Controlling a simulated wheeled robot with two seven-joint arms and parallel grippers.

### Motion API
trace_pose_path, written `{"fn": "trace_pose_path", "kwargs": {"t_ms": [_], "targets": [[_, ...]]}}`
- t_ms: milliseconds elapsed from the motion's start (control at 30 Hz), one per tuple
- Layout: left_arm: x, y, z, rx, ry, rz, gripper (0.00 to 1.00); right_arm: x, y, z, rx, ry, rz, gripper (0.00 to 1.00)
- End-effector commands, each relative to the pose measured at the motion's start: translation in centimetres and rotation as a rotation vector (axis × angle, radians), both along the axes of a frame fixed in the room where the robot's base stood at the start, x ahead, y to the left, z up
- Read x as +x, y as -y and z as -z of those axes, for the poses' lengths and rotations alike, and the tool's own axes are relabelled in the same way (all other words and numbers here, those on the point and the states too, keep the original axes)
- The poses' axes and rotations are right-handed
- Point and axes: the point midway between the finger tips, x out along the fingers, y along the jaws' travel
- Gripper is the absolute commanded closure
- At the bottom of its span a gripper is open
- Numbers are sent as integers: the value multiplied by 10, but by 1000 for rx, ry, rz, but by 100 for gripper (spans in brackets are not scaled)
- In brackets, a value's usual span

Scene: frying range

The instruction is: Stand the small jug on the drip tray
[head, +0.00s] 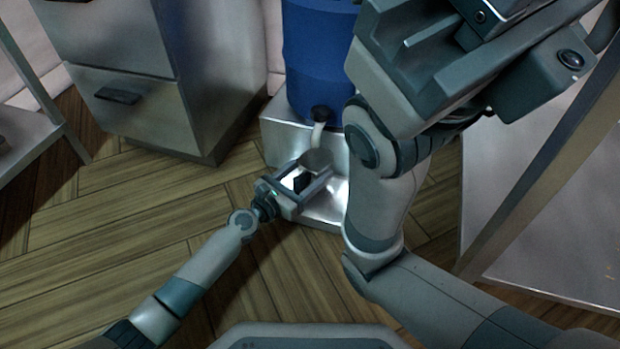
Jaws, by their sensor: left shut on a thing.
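My left gripper (314,171) reaches in from the lower left, its two fingers shut on a small grey round-topped thing (316,159), which I take to be the small jug. It is seen from above, just below the pale spout (318,134) of a blue drum. Whether its base touches anything is hidden. I cannot clearly pick out the drip tray; a bright metal surface (328,208) shows below and around the gripper. My right arm fills the right middle of the view, and I do not see its fingers.
The blue drum (318,60) with a dark tap (321,113) stands on a metal stand (283,132). A steel drawer cabinet (150,112) is at the upper left. A metal-framed panel (540,215) is at the right. The wooden floor (110,220) at the left is clear.

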Motion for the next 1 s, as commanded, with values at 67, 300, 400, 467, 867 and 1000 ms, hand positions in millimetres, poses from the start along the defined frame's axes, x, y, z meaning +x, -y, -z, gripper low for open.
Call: {"fn": "trace_pose_path", "kwargs": {"t_ms": [67, 300, 400, 467, 867, 1000], "targets": [[0, 0, 13, 1, 1, 0, 67, 2, 1, 12, 5, -4, 15, 69], [0, -1, 23, 2, 1, -2, 67, 3, 7, 14, 23, 1, 54, 69], [0, 0, 23, 1, 1, -2, 67, 2, 8, 12, 28, 4, 55, 69], [0, 0, 22, 1, 1, -2, 67, 2, 8, 12, 29, 3, 53, 69], [0, 0, 26, 2, -2, -1, 19, 2, 7, 12, 24, 2, 45, 69], [0, 0, 26, 3, -2, -1, 19, 2, 7, 12, 25, 1, 45, 69]]}}
